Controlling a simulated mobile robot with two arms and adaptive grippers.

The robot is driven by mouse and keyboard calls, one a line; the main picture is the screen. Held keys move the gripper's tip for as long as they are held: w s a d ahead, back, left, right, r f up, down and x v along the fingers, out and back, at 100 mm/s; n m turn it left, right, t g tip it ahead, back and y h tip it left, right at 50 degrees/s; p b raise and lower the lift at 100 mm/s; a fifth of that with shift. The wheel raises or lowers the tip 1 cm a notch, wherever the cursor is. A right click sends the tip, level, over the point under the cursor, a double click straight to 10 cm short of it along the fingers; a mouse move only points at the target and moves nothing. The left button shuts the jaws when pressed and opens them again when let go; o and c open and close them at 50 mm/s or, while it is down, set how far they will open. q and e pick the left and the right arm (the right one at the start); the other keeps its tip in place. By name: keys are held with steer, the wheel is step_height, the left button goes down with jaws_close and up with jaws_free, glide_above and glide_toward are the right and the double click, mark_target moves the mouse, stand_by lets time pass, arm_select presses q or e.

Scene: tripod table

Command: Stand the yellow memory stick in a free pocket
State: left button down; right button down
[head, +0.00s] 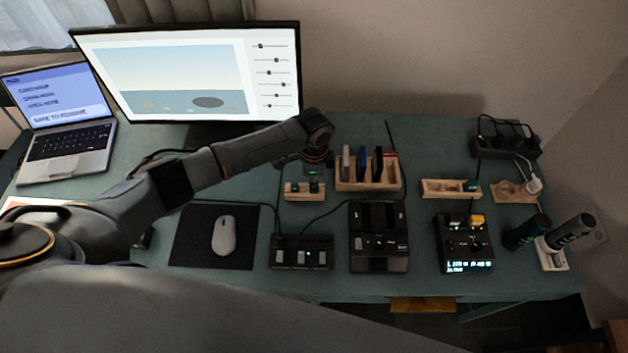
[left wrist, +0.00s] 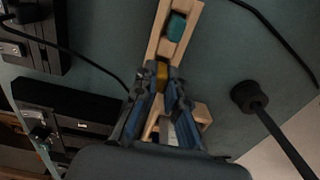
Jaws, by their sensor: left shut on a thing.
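My left gripper (head: 316,161) reaches down over the small wooden pocket block (head: 305,196). In the left wrist view its fingers (left wrist: 160,84) are shut on the yellow memory stick (left wrist: 162,75). The stick is partly hidden by the fingers. The wooden block (left wrist: 152,52) runs up from there, and a teal stick (left wrist: 176,26) stands in it. I cannot tell whether the yellow stick is above the block or in a pocket. In the head view the yellow stick cannot be made out at the gripper. My right gripper is not in view.
A larger wooden rack (head: 369,186) with upright cards stands close right of the gripper. Another wooden block (head: 437,188) stands further right. Black devices (head: 302,258) (head: 378,262) lie in front. A device (head: 452,248) holds a yellow-orange thing (head: 477,220). Cables cross the desk.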

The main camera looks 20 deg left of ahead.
arm_select(q)
steer(key=shift+f, duration=0.35)
steer(key=c, duration=1.3)
jaws_free()
steer(key=shift+r, duration=0.1)
step_height(320, 180, up, 12)
steer(key=shift+f, duration=0.1)
